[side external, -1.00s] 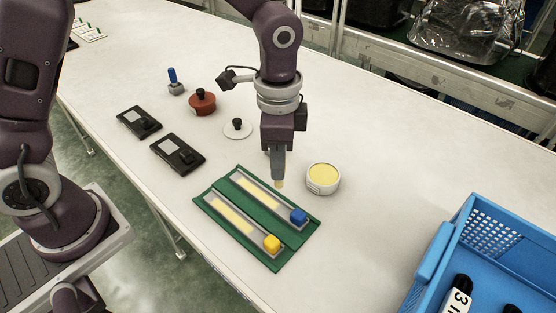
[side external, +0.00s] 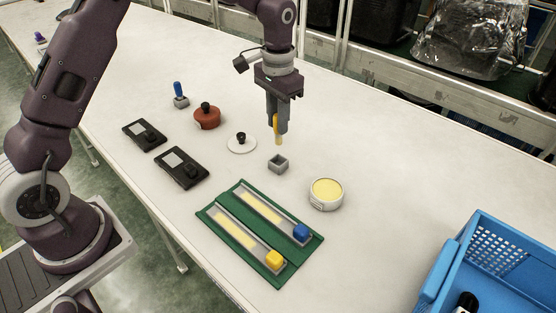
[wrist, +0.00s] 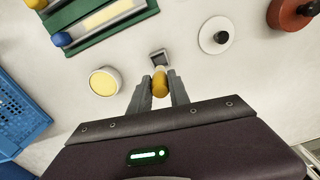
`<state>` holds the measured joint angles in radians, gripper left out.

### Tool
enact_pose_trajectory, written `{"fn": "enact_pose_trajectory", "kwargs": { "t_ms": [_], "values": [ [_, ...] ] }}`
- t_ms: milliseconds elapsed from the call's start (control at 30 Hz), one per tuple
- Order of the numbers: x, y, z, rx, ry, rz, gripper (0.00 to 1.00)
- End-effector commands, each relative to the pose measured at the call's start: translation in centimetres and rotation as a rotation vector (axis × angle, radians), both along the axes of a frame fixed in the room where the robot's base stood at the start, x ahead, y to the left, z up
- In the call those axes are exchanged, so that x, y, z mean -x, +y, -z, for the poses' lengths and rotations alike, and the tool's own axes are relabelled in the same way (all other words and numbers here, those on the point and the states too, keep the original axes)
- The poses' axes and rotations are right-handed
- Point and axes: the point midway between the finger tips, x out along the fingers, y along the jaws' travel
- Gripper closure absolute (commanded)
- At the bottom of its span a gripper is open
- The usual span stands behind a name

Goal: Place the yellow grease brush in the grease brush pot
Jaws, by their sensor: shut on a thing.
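My gripper (side external: 277,124) is shut on the yellow grease brush (side external: 278,130) and holds it upright in the air. Its pale tip points down. In the wrist view the yellow brush (wrist: 160,83) sits between the two fingers (wrist: 159,92). A small grey square pot (side external: 278,163) stands open on the table below the brush, apart from it. In the wrist view the pot (wrist: 158,57) shows just beyond the brush, partly hidden by it.
A round tub with yellow contents (side external: 326,193) stands right of the pot. A green mat (side external: 205,212) with two trays lies in front. A white lid (side external: 242,143), a red-brown lidded pot (side external: 207,118) and a blue-handled brush (side external: 179,92) stand to the left. A blue crate (side external: 440,265) is at right.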

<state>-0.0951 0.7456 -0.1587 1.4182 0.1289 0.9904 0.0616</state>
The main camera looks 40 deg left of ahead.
Motion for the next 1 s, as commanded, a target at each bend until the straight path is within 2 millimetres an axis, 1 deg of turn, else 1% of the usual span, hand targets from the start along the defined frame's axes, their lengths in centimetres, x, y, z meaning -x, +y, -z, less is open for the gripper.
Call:
{"fn": "enact_pose_trajectory", "kwargs": {
  "t_ms": [33,100,267,400,433,767,800,867,900,1000],
  "values": [
    [0.1,0.0,1.3,0.000,0.006,-0.001,1.00],
    [0.1,0.0,2.8,0.000,0.005,0.001,1.00],
    [0.1,-0.1,4.9,0.001,0.003,0.002,1.00],
    [0.1,-0.1,7.4,0.000,0.003,0.003,1.00],
    [0.1,-0.1,7.8,0.000,0.004,0.003,1.00],
    [0.1,-0.1,8.2,0.000,0.000,0.004,1.00],
    [0.1,-0.1,8.2,0.000,0.000,0.004,0.72],
    [0.1,-0.1,8.2,0.000,0.000,0.004,0.60],
    [0.1,-0.1,8.2,0.000,0.000,0.004,0.56],
    [0.1,-0.1,8.1,0.000,0.000,0.004,0.56]
  ]
}}
